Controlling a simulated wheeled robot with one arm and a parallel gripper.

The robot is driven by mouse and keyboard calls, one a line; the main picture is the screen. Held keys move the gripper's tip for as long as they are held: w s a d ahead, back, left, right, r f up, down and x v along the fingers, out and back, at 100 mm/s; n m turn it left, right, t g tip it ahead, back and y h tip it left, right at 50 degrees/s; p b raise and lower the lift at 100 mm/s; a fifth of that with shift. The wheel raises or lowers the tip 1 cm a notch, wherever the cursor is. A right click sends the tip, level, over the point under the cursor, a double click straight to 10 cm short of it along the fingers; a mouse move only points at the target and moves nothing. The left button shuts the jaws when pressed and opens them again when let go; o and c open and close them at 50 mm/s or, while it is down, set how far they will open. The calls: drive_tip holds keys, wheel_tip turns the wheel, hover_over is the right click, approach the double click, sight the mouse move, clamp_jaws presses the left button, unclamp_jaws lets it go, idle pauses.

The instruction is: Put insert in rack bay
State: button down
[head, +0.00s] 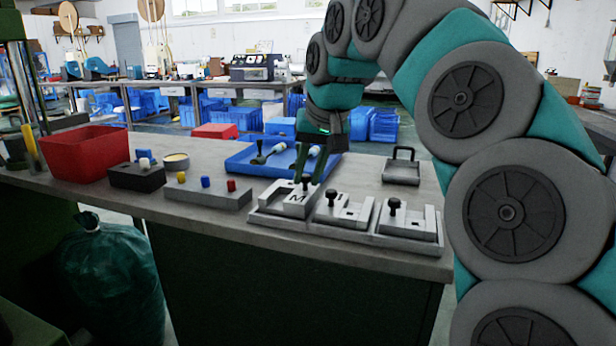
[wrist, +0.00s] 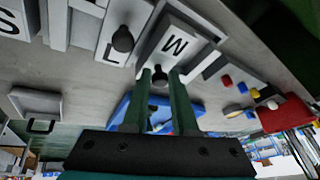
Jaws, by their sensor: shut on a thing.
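The insert marked M (head: 297,203) is a light grey block with a black knob, at the left bay of the grey rack (head: 345,239). My gripper (head: 307,182) points down and is shut on the black knob of this insert. The wrist view shows the fingers (wrist: 161,78) on both sides of the knob and the letter upside down on the insert (wrist: 176,43). The block lies within or just above the bay; I cannot tell whether it is fully seated. Two similar inserts with black knobs, the middle one (head: 340,211) and the right one (head: 408,221), sit in the other bays.
A blue tray (head: 240,163) with dark- and white-headed tools lies behind the rack. A grey handled tray (head: 402,172) is at the back right. Left are a grey block with coloured pegs (head: 208,195), a black block (head: 136,177) and a red bin (head: 85,153).

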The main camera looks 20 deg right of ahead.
drive_tip(key=shift+f, duration=0.4)
drive_tip(key=c, duration=0.7)
unclamp_jaws()
drive_tip(key=shift+f, duration=0.1)
drive_tip(key=shift+s+r, duration=0.15)
drive_tip(key=shift+r, duration=0.4)
drive_tip(key=p+v, duration=0.2)
drive_tip(key=v, duration=0.9)
